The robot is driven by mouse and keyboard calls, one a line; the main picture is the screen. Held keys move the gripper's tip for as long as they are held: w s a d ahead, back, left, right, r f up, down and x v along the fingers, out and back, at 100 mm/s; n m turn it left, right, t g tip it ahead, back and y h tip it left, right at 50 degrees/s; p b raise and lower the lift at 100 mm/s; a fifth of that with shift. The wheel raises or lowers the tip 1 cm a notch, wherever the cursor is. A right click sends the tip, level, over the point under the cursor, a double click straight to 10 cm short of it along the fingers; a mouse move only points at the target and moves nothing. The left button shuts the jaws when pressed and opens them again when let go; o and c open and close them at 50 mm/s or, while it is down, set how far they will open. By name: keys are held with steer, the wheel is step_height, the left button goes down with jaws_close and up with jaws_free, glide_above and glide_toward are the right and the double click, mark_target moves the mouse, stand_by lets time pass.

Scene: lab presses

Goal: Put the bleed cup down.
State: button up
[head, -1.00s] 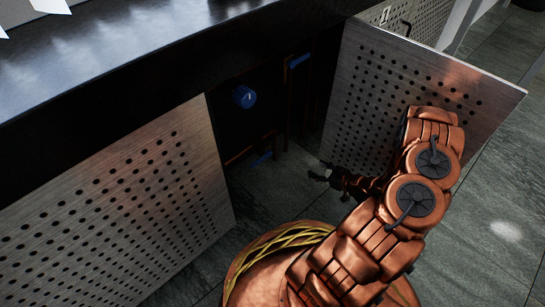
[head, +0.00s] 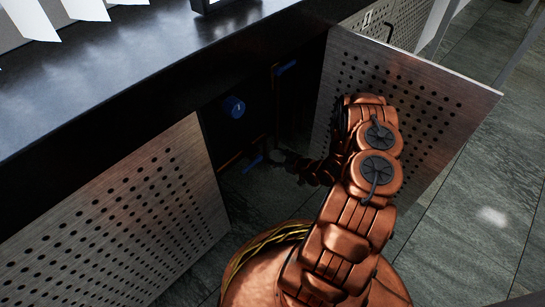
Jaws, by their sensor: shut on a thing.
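My gripper (head: 275,158) is at the open front of the dark cabinet under the bench, low between the two open doors. It is small and dark in the head view. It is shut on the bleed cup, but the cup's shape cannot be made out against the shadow. A blue round knob (head: 234,107) shows inside the cabinet, above and left of my gripper. I cannot tell whether the cup touches anything.
A perforated metal door (head: 120,220) stands open at left, and another (head: 430,110) at right, close behind my arm. Blue bars (head: 287,67) show inside the cabinet. The dark bench top (head: 130,80) overhangs above. Grey tiled floor (head: 465,220) is clear at right.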

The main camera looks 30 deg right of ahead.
steer(key=shift+w+a+f+p, duration=0.1)
steer(key=shift+w+a+p, duration=0.3)
steer(key=shift+w, duration=0.6)
steer(key=shift+f+b, duration=0.8)
steer(key=shift+f, duration=1)
steer(key=shift+f, duration=0.15)
steer(key=o, duration=1.2)
steer(key=shift+c, duration=0.2)
steer(key=shift+s+r, duration=0.25)
steer(key=shift+r, duration=0.05)
steer(key=p+v, duration=0.3)
steer(key=v, duration=0.8)
steer(key=shift+s, duration=0.2)
